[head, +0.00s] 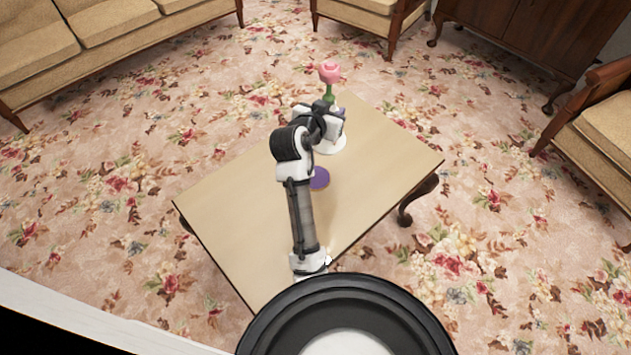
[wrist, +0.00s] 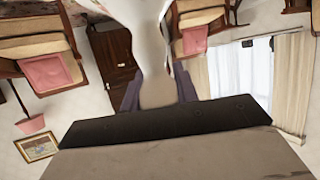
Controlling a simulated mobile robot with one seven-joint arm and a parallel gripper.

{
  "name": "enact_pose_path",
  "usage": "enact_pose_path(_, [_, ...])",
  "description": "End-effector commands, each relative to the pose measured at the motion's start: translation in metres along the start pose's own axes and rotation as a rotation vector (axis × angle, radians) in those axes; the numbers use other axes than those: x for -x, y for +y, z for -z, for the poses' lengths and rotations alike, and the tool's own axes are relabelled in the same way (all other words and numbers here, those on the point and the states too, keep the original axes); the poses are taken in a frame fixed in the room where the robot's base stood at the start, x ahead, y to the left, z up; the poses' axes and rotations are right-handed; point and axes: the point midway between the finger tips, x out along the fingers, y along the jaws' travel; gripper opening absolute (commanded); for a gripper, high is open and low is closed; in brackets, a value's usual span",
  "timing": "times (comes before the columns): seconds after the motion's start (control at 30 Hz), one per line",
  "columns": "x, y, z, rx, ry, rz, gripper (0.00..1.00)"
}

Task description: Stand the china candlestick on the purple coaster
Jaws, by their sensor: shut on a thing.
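The china candlestick has a pink rose-shaped top (head: 329,72), a green stem below it and a white round foot (head: 333,147). It looks upright over the far part of the table. My gripper (head: 329,112) is shut on its middle, which the gripper partly hides. In the wrist view, a pale, narrow-waisted part of the candlestick (wrist: 148,35) is between the two dark fingers (wrist: 158,92). I cannot tell whether the foot touches the table. The purple coaster (head: 320,178) lies flat on the table, nearer to me than the candlestick, its left side hidden by my arm.
The light wooden table (head: 245,205) is otherwise bare, with clear room on both sides of my arm. A sofa (head: 95,35), armchairs (head: 600,120) and a dark cabinet (head: 535,30) stand apart from it on the flowered carpet.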

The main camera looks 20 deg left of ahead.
Motion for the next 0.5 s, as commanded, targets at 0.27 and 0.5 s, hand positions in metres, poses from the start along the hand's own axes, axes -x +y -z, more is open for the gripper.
enact_pose_path(0.27, [0.022,-0.026,0.028,0.022,-0.001,0.048,0.00])
enact_pose_path(0.5, [0.013,-0.028,0.000,0.032,-0.009,0.053,0.00])
